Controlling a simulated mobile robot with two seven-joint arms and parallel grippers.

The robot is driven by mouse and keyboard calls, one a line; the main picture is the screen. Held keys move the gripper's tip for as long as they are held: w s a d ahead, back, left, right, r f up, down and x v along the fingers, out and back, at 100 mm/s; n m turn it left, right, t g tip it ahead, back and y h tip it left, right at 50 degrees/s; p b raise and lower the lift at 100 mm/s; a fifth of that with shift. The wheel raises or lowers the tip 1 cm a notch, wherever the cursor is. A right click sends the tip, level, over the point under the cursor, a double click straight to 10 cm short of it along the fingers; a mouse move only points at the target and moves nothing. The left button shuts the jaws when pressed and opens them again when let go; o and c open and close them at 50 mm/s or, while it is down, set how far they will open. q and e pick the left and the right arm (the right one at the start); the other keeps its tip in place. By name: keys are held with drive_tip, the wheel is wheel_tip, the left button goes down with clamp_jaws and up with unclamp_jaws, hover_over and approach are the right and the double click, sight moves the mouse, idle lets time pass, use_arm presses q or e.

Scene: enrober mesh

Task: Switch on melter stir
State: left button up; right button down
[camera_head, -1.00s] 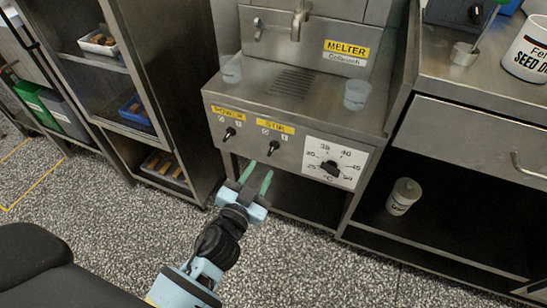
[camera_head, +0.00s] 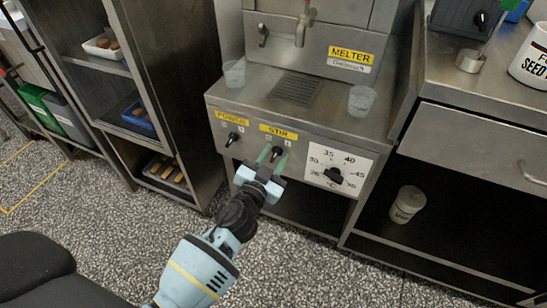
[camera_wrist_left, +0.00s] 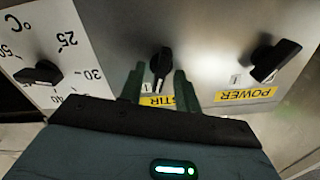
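The melter (camera_head: 300,105) is a steel unit with a front panel. Its stir knob (camera_head: 277,151) is small and black, below the yellow STIR label (camera_head: 279,132). My left gripper (camera_head: 272,157) is at the panel, its green fingers on either side of the stir knob. The left wrist view shows the knob (camera_wrist_left: 161,62) between the two open fingertips (camera_wrist_left: 158,86), with a gap visible on each side. The fingers partly cover the STIR label and the marks by the knob. My right gripper is not in view.
The power knob (camera_head: 233,138) is left of the stir knob, and the temperature dial (camera_head: 334,175) is to its right. Two clear cups (camera_head: 234,73) (camera_head: 361,100) stand on the melter top. Shelving (camera_head: 150,80) stands at left and a steel counter (camera_head: 480,130) at right.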

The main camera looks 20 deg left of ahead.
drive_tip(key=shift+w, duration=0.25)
use_arm(q)
drive_tip(key=c, duration=0.7)
drive_tip(key=shift+o, duration=0.2)
drive_tip(key=shift+m, duration=1.2)
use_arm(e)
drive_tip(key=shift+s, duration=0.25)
use_arm(q)
drive_tip(key=o, duration=0.7)
drive_tip(key=shift+c, duration=0.2)
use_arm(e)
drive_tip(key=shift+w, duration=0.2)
